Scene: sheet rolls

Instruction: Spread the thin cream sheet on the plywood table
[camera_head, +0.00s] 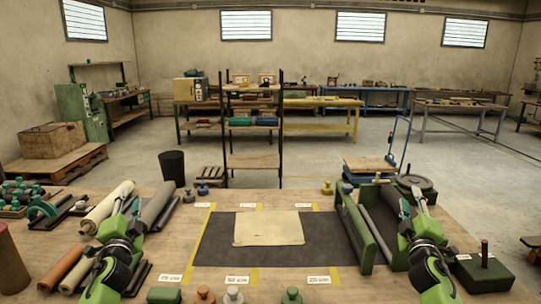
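A cream sheet (268,229) lies flat on a dark mat (215,243) in the middle of the plywood table (190,222). A cream roll (103,212) lies at the left of the table, among other rolls; I cannot tell whether it is the same material as the sheet. My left gripper (128,203) is over the left rolls, between the cream roll and a grey roll (160,204). My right gripper (414,198) is at the right, past a green rack (354,228). Both are well apart from the flat sheet. Their fingers are too small to read as open or shut.
Yellow tape strips (204,230) and white labels frame the mat. A brown roll (62,265) lies at the left. Green block (483,272) with a post stands at the right. Several small knobbed weights (292,296) line the front edge. Space above the mat is clear.

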